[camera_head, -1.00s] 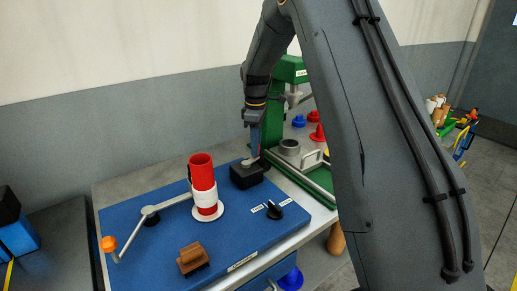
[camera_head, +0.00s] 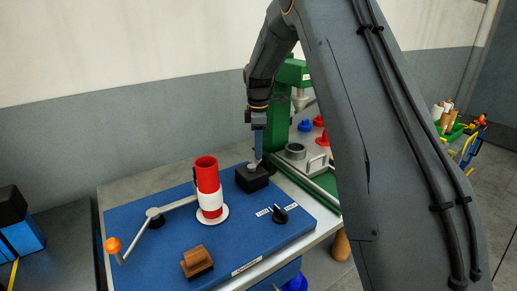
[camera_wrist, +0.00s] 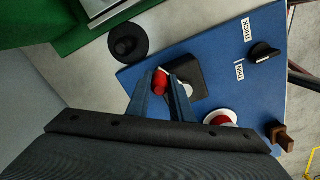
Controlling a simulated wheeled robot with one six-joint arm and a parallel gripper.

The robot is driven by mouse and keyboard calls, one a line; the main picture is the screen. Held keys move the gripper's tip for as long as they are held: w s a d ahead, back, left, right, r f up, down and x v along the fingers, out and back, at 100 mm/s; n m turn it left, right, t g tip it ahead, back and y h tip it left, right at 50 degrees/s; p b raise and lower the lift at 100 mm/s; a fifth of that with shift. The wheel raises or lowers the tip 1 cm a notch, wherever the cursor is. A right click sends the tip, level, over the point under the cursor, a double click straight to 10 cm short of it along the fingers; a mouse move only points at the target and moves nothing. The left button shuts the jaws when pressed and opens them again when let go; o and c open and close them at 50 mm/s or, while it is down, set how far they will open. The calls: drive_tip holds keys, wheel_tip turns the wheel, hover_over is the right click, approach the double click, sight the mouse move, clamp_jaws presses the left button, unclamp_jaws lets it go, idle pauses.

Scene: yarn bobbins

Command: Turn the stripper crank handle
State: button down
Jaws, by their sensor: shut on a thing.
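The crank handle (camera_head: 135,234) is at the front left of the blue board (camera_head: 240,235). It is a grey arm with an orange knob (camera_head: 112,245) and a dark hub (camera_head: 155,218). Another grey arm runs from the hub towards a red bobbin (camera_head: 207,176) with a white band, upright on a white disc. My gripper (camera_head: 259,158) is away from the crank, above the black block (camera_head: 253,180) at the back of the board. In the wrist view, its fingertips (camera_wrist: 163,84) are shut on a small red thing (camera_wrist: 160,79); what it is, I cannot tell.
A brown block (camera_head: 197,262) and a black pointer knob (camera_head: 280,214) stand on the board. A green machine (camera_head: 291,75) stands behind on the right, with a grey plate (camera_head: 310,155). The space between my gripper and the crank contains the bobbin.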

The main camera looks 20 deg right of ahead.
drive_tip(key=c, duration=1.6)
unclamp_jaws()
drive_tip(key=shift+o, duration=0.2)
drive_tip(key=shift+r+b, duration=1.2)
drive_tip(key=shift+r, duration=2.75)
drive_tip(key=s+a+f+m, duration=0.1)
drive_tip(key=s+f+m, duration=0.2)
drive_tip(key=s, duration=0.8)
drive_tip(key=s+a+f+m, duration=0.1)
drive_tip(key=s+f+m, duration=0.3)
drive_tip(key=s+m, duration=0.3)
drive_tip(key=s+a+f+m+t, duration=0.1)
drive_tip(key=s+f+m, duration=0.3)
drive_tip(key=s, duration=1.1)
drive_tip(key=shift+s+f+m, duration=0.2)
drive_tip(key=shift+f+m, duration=0.05)
drive_tip(key=shift+m, duration=0.25)
